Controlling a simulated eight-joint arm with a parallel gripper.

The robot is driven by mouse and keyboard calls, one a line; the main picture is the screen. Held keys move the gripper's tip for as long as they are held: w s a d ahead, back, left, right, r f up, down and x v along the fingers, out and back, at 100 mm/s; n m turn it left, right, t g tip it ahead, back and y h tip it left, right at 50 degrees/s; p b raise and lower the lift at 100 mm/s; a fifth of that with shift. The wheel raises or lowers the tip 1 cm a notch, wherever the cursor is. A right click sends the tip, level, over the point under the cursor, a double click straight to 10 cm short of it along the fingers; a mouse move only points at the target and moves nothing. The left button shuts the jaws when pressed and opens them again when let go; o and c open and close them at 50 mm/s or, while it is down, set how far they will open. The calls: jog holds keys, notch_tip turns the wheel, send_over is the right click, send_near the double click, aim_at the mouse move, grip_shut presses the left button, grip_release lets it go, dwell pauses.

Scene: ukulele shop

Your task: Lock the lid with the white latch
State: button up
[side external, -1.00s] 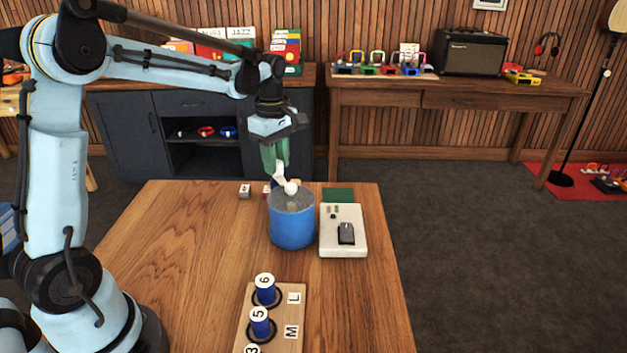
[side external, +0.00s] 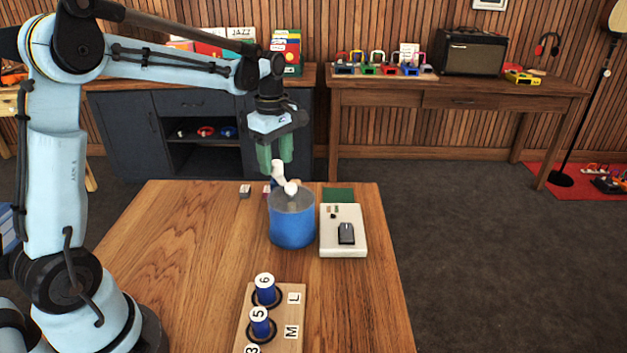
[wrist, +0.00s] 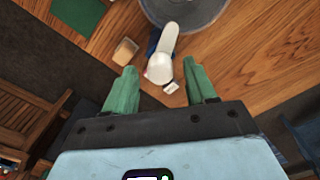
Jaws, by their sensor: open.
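A blue round canister (side external: 291,228) with a grey lid (side external: 293,200) stands on the wooden table. The white latch (side external: 279,174) rises from the lid's far side, its rounded white end lying over the lid edge. In the wrist view the latch (wrist: 164,58) points from the grey lid (wrist: 185,8) towards my gripper, with a bit of blue beside it. My gripper (side external: 275,170) hangs just above the latch. Its green fingers are apart, one to each side of the latch as the wrist view (wrist: 163,88) shows it, and hold nothing.
A white box (side external: 343,215) with a black part on top stands close to the canister's right. A numbered wooden board (side external: 290,310) with blue pegs lies in front. Small blocks (side external: 245,191) and a green mat (side external: 338,195) are at the back. The table's left is clear.

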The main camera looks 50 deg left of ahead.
aim_at(276, 162)
notch_tip(276, 162, up, 12)
jog(key=shift+f, duration=0.25)
jog(key=shift+s, duration=0.1)
dwell(0.4)
jog(key=s+d+f+m+t, duration=0.7)
jog(key=s+d+f+m, duration=0.3)
jog(key=m, duration=0.9)
jog(key=s+d, duration=0.2)
jog(key=shift+s+m, duration=0.4)
